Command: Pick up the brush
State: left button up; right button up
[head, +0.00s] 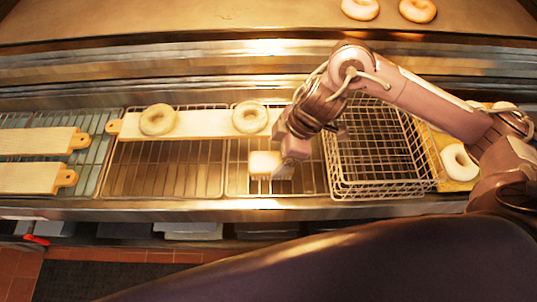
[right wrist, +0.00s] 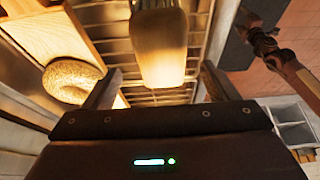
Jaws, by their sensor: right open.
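The brush (head: 264,163) shows as a small cream block over the wire racks, just left of my right gripper (head: 287,172). In the right wrist view the brush (right wrist: 162,55) is a pale, rounded piece with a darker top end. It lies ahead of and between the two fingers of my right gripper (right wrist: 160,76), with a gap on each side. The gripper is open and not closed on it. The brush's underside and any contact with the rack are hidden. My left gripper is not seen in the head view.
A wooden board (head: 190,125) with two bagels lies behind the brush. An empty wire basket (head: 375,150) stands right of the gripper. Two more boards (head: 38,141) lie at the left. A metal front edge (head: 150,209) runs along the racks. The rack left of the brush is clear.

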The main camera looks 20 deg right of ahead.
aim_at(272, 162)
jog(key=x, duration=0.1)
jog(key=p+x, duration=0.1)
jog(key=x, duration=0.1)
jog(key=shift+s+a, duration=0.15)
jog(key=shift+s, duration=0.15)
jog(key=x, duration=0.2)
jog(key=shift+w+f, duration=0.2)
jog(key=shift+f, duration=0.05)
jog(key=shift+w+a+f, duration=0.1)
jog(key=shift+a+f, duration=0.05)
jog(key=shift+f, duration=0.2)
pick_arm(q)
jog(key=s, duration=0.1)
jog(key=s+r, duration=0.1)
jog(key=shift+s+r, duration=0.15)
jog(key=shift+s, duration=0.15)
pick_arm(e)
jog(key=shift+f, duration=0.15)
